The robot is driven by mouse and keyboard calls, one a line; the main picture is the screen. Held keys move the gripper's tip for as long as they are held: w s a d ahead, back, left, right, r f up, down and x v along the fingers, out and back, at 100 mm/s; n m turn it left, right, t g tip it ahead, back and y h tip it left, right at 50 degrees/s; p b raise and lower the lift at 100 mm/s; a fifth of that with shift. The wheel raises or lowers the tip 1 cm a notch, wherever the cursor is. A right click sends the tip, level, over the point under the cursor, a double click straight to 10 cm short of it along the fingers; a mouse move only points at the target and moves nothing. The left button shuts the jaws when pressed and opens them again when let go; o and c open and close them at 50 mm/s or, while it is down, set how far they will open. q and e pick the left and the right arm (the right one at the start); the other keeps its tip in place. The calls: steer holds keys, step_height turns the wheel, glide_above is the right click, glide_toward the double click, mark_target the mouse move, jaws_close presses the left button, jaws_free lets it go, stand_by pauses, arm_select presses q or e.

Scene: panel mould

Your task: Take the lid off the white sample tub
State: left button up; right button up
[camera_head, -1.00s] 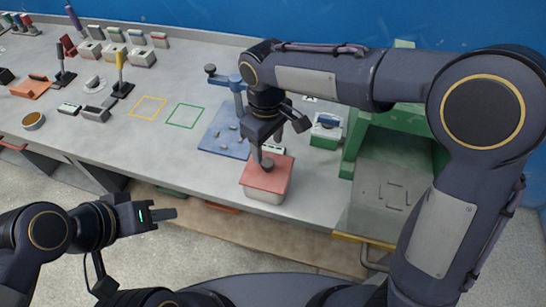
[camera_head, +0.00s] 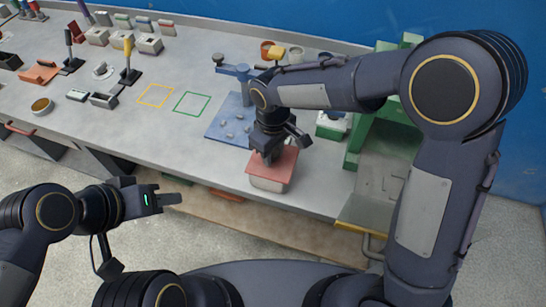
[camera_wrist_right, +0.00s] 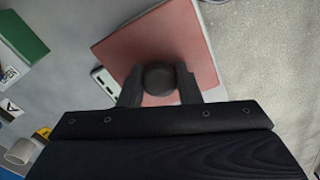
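The white sample tub (camera_head: 268,184) stands near the front edge of the bench, with its reddish lid (camera_head: 287,161) on top. The lid also fills the upper middle of the right wrist view (camera_wrist_right: 118,52). A dark round knob (camera_wrist_right: 159,78) sits on the lid. My right gripper (camera_head: 267,160) is above the lid and points down. In the right wrist view its fingers (camera_wrist_right: 159,88) are close against both sides of the knob, with no clear gap. My left gripper (camera_head: 172,199) is empty, off the bench's front edge; its finger spacing is unclear.
A blue plate (camera_head: 226,126) with small parts lies behind the tub. Green (camera_head: 192,103) and yellow (camera_head: 155,95) outlined squares mark clear bench to the left. A green machine (camera_head: 374,145) stands to the right.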

steer(key=c, duration=0.4)
steer(key=shift+c, duration=0.2)
steer(key=shift+r, duration=0.15)
